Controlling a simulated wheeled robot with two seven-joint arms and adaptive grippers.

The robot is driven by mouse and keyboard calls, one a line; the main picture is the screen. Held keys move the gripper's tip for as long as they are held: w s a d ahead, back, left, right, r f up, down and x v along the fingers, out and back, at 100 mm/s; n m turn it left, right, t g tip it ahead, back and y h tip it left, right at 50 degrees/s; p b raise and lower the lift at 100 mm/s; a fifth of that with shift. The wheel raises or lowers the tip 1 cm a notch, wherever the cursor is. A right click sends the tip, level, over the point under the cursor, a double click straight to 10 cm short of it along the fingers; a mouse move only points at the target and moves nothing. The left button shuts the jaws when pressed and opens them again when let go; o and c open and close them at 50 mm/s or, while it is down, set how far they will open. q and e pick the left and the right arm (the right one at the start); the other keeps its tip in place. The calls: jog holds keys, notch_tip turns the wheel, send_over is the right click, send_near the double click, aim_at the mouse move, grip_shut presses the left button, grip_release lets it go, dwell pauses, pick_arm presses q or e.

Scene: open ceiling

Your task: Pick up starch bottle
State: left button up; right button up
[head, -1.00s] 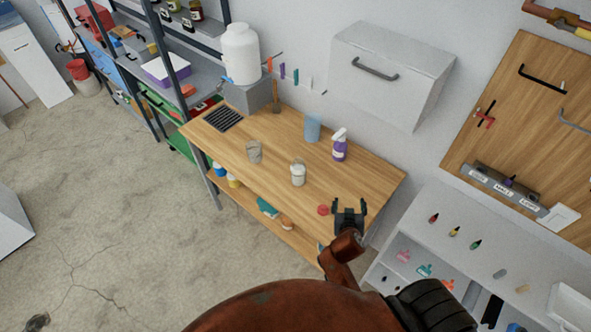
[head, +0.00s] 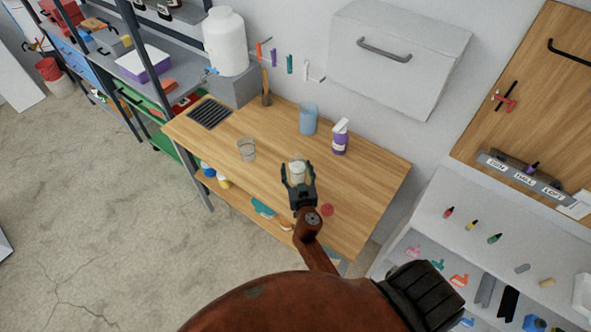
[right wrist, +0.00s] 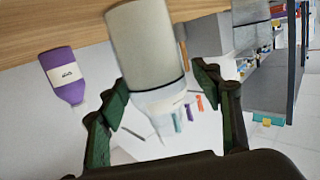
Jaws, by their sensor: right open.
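A clear jar with white contents (head: 298,167) stands on the wooden workbench. In the right wrist view the white-filled jar (right wrist: 145,45) appears upside down, with its upper end between the fingers of my right gripper (right wrist: 165,85). Gaps show on both sides, so the fingers do not visibly touch it. In the head view my open right gripper (head: 298,178) partly covers the jar. I cannot read which label says starch. My left gripper is not in view.
A white wall cabinet (head: 400,60) hangs behind. A white shelf unit (head: 480,225) stands at the right.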

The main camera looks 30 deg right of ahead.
jog(key=x, duration=0.2)
jog(key=p+x, duration=0.1)
jog(key=x, duration=0.2)
jog(key=shift+w+d+r, duration=0.15)
jog(key=shift+d+r, duration=0.05)
jog(key=shift+d, duration=0.1)
jog(key=shift+w+d+f, duration=0.15)
jog(key=shift+w+d, duration=0.05)
jog(key=shift+w, duration=0.3)
jog(key=shift+c, duration=0.5)
grip_shut()
notch_tip(320, 180, up, 10)
jog(key=p, duration=0.4)
jog(key=shift+s, duration=0.1)
